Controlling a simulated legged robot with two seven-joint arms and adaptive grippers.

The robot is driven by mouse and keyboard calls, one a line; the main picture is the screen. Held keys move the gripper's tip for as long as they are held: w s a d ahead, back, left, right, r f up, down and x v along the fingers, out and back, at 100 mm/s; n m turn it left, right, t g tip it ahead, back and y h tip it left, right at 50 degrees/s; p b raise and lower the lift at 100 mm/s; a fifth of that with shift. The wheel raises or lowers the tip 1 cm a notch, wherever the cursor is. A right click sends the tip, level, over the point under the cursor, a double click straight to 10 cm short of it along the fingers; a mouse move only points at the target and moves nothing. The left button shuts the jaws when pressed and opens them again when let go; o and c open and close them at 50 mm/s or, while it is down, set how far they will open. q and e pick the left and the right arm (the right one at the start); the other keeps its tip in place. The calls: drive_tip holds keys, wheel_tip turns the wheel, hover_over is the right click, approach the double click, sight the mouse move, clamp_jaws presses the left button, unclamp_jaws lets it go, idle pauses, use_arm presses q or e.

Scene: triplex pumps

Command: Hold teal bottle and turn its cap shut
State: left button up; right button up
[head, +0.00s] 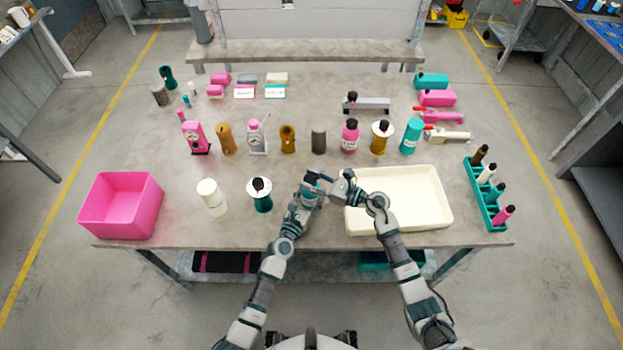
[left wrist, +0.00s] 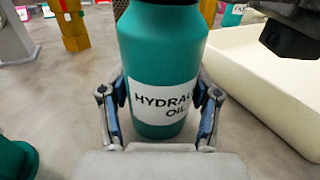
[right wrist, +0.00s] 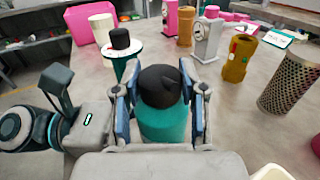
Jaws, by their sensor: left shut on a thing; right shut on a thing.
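The teal bottle (left wrist: 160,60) stands upright in the left wrist view, with a white "hydraulic oil" label. My left gripper (left wrist: 161,110) is shut on its body, one finger on each side. The black cap (right wrist: 160,87) sits on top of the teal bottle (right wrist: 165,125) in the right wrist view. My right gripper (right wrist: 162,108) has its fingers on either side of the cap, shut on it from above. In the head view both grippers meet at the bottle, the left (head: 307,196) and the right (head: 328,182), and mostly hide it. I cannot tell how tight the cap is.
A cream tray (head: 447,215) lies just right of the grippers. A pink bin (head: 120,225) is at far left. Several bottles line the middle; a teal rack (head: 482,205) is at right.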

drive_tip(key=shift+w+d+m+t+h, duration=0.1)
drive_tip(key=shift+m+t+h, duration=0.25)
drive_tip(key=shift+t, duration=0.25)
drive_tip(key=shift+f+m+t+h, duration=0.15)
drive_tip(key=shift+m+t+h, duration=0.85)
drive_tip(key=shift+t, duration=0.2)
drive_tip(key=m+t+h, duration=0.3)
drive_tip(key=shift+a+r, duration=0.2)
drive_tip(key=shift+a, duration=0.05)
drive_tip(key=shift+m+t+h, duration=1.3)
drive_tip(key=shift+m+h, duration=0.35)
drive_tip(key=shift+h, duration=0.8)
drive_tip(key=shift+d, duration=0.1)
drive_tip(key=o, duration=1.2)
drive_tip(key=shift+c, duration=0.2)
drive_tip(key=shift+s, duration=0.2)
